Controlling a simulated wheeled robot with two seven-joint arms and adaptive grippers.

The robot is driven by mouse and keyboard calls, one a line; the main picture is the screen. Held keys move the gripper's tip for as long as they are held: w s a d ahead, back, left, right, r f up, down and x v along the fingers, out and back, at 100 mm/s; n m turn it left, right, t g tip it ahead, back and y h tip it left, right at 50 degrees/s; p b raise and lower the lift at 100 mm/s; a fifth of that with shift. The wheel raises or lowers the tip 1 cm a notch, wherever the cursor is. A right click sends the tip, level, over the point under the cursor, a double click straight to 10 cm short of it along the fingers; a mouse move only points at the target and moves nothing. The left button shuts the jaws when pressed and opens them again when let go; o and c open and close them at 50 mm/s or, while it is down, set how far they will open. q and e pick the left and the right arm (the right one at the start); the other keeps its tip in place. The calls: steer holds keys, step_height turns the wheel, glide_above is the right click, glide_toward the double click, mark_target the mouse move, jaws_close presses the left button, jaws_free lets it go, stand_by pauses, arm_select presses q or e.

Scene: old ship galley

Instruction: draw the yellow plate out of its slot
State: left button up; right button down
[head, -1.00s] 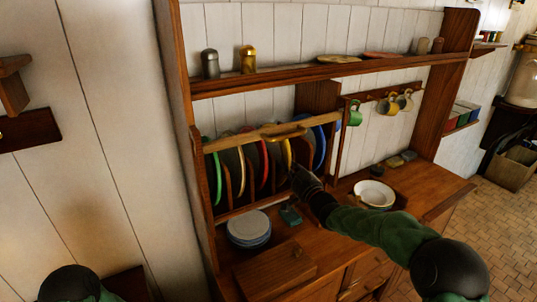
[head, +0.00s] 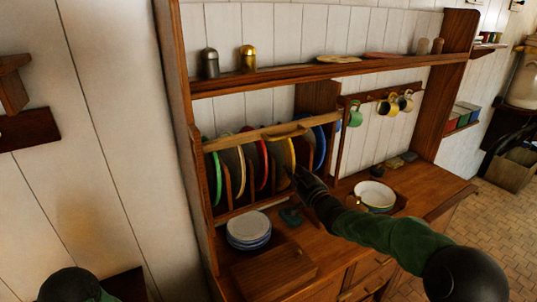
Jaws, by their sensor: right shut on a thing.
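The yellow plate (head: 279,152) stands on edge in the wooden plate rack (head: 255,133), between the red plate (head: 263,168) and the blue plate (head: 320,148). My right gripper (head: 294,177) reaches in from the right and is shut on the near, lower right edge of the yellow plate. The dark fingers hide that part of the edge. I cannot tell exactly how much of the plate is still between the dividers. My left gripper is out of the picture.
A green plate (head: 216,178) and a white plate (head: 236,170) stand further left in the rack. Stacked plates (head: 248,228), a wooden box (head: 274,268) and a white bowl (head: 374,194) are on the counter. Mugs (head: 389,104) hang at the right. A shelf (head: 340,70) runs above.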

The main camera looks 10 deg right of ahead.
steer(key=shift+r, duration=0.1)
steer(key=c, duration=1.1)
jaws_free()
steer(key=shift+o, duration=1.2)
steer(key=shift+f, duration=0.2)
steer(key=shift+r, duration=0.1)
steer(key=r+b+v, duration=0.1)
steer(key=b+v, duration=0.1)
steer(key=v, duration=0.5)
